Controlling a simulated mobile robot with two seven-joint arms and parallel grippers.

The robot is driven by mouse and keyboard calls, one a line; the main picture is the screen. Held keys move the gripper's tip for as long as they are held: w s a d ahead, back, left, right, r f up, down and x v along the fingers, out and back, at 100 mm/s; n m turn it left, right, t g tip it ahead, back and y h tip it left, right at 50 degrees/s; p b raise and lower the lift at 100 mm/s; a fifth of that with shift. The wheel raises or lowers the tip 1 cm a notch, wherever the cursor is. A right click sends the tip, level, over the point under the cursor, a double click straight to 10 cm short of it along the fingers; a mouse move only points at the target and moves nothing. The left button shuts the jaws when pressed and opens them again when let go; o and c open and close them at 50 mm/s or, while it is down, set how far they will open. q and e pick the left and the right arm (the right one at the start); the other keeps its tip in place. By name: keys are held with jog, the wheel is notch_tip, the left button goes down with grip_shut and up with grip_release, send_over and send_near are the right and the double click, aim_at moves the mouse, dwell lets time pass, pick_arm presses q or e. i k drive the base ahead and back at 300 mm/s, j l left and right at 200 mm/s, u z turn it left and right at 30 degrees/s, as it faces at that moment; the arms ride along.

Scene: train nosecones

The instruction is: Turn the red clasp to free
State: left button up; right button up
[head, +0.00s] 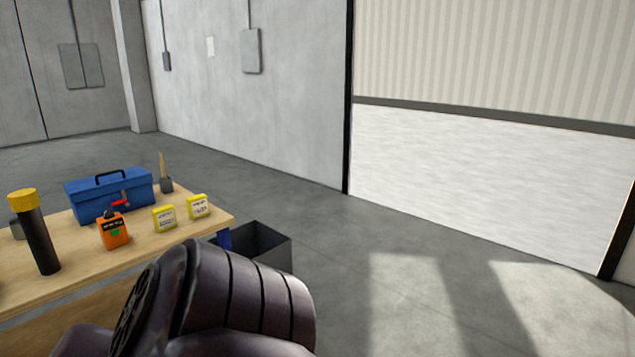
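A small red part (121,202), which looks like a clasp or handle, shows at the left of the head view. It sits at the front of a blue toolbox (90,204) with a dark carry handle, just above an orange box (114,234). I cannot tell whether it belongs to the toolbox or the orange box. The toolbox lid looks shut. Neither of my grippers is in view. A large dark, ribbed part of my own arm fills the bottom centre and hides the table's near right side.
A grey open bin (265,249) stands right of the table. The floor further right is clear.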

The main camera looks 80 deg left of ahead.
aim_at(124, 200)
jog(key=u, duration=3.75)
